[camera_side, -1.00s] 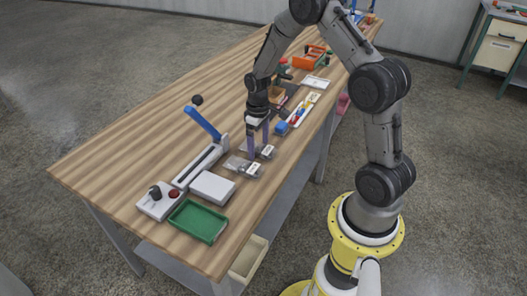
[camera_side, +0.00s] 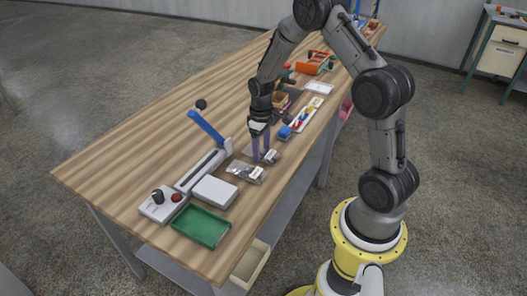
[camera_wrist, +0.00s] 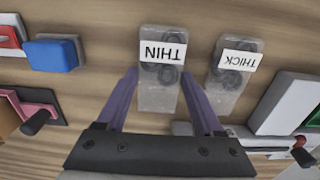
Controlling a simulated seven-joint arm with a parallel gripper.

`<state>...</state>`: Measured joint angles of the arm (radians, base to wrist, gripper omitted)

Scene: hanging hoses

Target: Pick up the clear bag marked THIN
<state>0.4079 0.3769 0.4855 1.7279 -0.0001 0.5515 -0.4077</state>
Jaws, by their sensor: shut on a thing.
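The clear bag marked THIN (camera_wrist: 159,92) has a white label and dark rings inside. It also shows in the side view (camera_side: 271,157), lying on the wooden bench. My gripper (camera_wrist: 159,76) has its two purple fingers on either side of this bag and is shut on it. In the side view my gripper (camera_side: 261,157) points down at the bag, at bench height. I see no clear gap under the bag. A second clear bag marked THICK (camera_wrist: 234,70) lies just beside it, outside the fingers; it also shows in the side view (camera_side: 246,173).
A sealer with a blue lever (camera_side: 206,127), a white box (camera_side: 214,191) and a green tray (camera_side: 201,225) stand toward the near end. A blue block (camera_side: 284,132) and a white tray with coloured parts (camera_side: 306,115) lie beyond the bags. The left bench top is clear.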

